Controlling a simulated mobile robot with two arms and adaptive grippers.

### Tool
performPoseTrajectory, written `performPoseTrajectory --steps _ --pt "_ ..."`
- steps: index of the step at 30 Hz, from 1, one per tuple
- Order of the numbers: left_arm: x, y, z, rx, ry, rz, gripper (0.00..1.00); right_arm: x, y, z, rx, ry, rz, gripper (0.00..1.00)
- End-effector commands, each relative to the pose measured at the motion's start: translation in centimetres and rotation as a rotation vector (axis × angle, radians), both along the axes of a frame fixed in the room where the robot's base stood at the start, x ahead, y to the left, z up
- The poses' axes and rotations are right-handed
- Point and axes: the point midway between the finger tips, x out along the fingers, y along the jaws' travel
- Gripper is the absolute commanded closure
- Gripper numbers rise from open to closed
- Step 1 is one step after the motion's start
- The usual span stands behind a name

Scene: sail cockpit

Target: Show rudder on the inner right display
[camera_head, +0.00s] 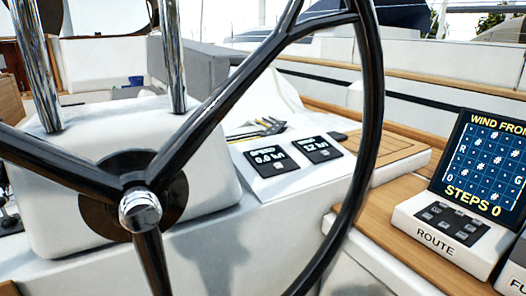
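Two small dark displays sit side by side on a white sloped console (285,187) behind the steering wheel. The left display (271,159) reads SPEED 0.6 kn. The right display (320,149) shows a small heading too blurred to read for sure and a value that looks like 12 kn or 1.2 kn. Each display has a row of small marks under its reading. Which of them the task calls inner right cannot be told from this view alone. Neither of my grippers is in view.
A black steering wheel (371,100) with a chrome hub (140,212) crosses the foreground. A larger screen (486,165) reading WIND FROM and STEPS 0 stands at right above a button panel (440,222) marked ROUTE. A yellow-and-black tool-like object (262,128) lies behind the displays.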

Motion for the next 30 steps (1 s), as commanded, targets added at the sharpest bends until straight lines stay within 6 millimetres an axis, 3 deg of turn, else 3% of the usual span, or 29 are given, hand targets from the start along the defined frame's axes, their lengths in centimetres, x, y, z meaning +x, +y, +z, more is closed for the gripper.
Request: performPoseTrajectory --steps 15,30 --pt "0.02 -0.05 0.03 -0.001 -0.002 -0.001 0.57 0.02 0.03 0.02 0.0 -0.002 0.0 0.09" --pt "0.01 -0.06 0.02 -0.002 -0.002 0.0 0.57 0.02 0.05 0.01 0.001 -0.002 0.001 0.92"
